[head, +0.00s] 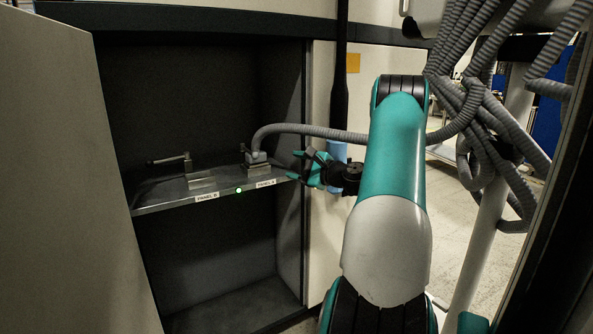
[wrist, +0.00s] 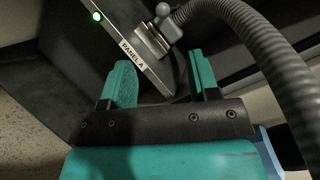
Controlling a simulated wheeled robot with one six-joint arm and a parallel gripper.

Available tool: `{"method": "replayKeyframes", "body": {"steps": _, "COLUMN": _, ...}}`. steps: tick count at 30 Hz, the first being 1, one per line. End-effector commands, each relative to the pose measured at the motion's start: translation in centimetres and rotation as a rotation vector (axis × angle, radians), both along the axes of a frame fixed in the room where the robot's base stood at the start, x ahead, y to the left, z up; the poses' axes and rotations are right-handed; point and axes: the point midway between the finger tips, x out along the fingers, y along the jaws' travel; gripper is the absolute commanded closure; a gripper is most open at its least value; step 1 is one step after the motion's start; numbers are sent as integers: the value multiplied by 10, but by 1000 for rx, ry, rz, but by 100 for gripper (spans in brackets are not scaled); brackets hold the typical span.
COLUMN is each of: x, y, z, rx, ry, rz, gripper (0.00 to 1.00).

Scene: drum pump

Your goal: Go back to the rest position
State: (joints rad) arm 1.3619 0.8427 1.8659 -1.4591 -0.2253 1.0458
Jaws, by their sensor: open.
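My gripper (head: 307,167) is open and empty in front of the right end of the shelf (head: 160,199) in the open cabinet. Its two teal fingers (wrist: 160,82) also show apart in the wrist view, with the shelf edge beyond them. A grey corrugated hose (head: 310,131) runs from a metal coupling (head: 256,157) above the PANEL A label (head: 266,184). The coupling also shows in the wrist view (wrist: 152,42), beyond the fingers, with no finger on it. A green light (head: 239,190) glows on the shelf edge.
A second metal fitting with a lever (head: 175,160) sits at left, near the PANEL B label (head: 206,197). The cabinet door (head: 65,180) stands open at left. Several thick hoses (head: 480,110) hang at right near a pale post. The compartment below the shelf looks empty.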

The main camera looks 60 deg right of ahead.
Motion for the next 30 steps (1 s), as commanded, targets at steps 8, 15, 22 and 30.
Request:
{"method": "replayKeyframes", "body": {"steps": 8, "x": 0, "y": 0, "z": 0, "rx": 0, "ry": 0, "rz": 0, "gripper": 45}}
{"method": "replayKeyframes", "body": {"steps": 15, "x": 5, "y": 5, "z": 2, "rx": -12, "ry": 7, "rz": 15, "gripper": 45}}
{"method": "replayKeyframes", "body": {"steps": 22, "x": 67, "y": 106, "z": 17, "rx": -220, "ry": 128, "rz": 280, "gripper": 45}}
{"method": "replayKeyframes", "body": {"steps": 30, "x": 92, "y": 321, "z": 30, "rx": -705, "ry": 268, "rz": 832, "gripper": 45}}
